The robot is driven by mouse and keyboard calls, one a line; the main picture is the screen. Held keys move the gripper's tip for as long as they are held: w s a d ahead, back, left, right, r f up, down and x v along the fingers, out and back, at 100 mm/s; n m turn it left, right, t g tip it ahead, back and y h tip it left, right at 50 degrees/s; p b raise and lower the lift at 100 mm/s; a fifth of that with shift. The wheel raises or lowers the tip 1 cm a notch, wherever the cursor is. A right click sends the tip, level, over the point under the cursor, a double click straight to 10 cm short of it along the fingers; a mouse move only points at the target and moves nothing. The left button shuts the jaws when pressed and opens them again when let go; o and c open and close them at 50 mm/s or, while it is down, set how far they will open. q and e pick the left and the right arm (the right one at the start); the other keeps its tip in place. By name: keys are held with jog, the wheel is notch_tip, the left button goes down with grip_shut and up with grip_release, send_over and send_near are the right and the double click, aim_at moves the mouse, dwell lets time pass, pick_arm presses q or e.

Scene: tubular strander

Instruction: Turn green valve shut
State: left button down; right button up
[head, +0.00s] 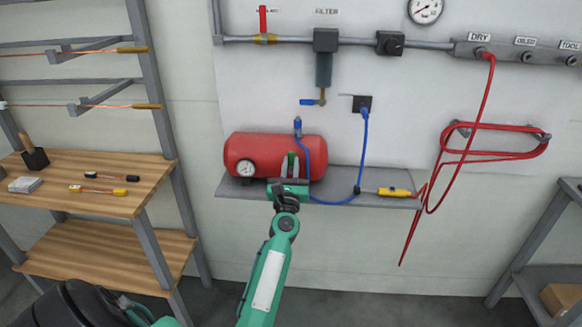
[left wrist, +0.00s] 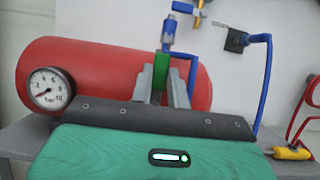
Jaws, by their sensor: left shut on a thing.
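The green valve handle (head: 291,160) stands upright in front of the red air tank (head: 240,150). In the left wrist view the handle (left wrist: 161,72) is a narrow green piece between my two grey fingers. My left gripper (head: 290,166) is shut on it, and it also shows in the left wrist view (left wrist: 161,82). A blue fitting (left wrist: 168,32) rises just above and behind the handle. The valve's lower part is hidden by the fingers and my gripper's body. My right gripper is not in view.
The tank sits on a grey shelf (head: 345,182) with a pressure gauge (head: 245,168) at its left end. A blue hose (head: 364,140) loops down beside it. A yellow tool (head: 395,192) lies on the shelf's right. A wooden workbench (head: 110,165) stands at left.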

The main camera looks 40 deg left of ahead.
aim_at(291, 162)
pick_arm(q)
jog(key=c, duration=1.3)
grip_release()
jog(key=shift+c, duration=0.2)
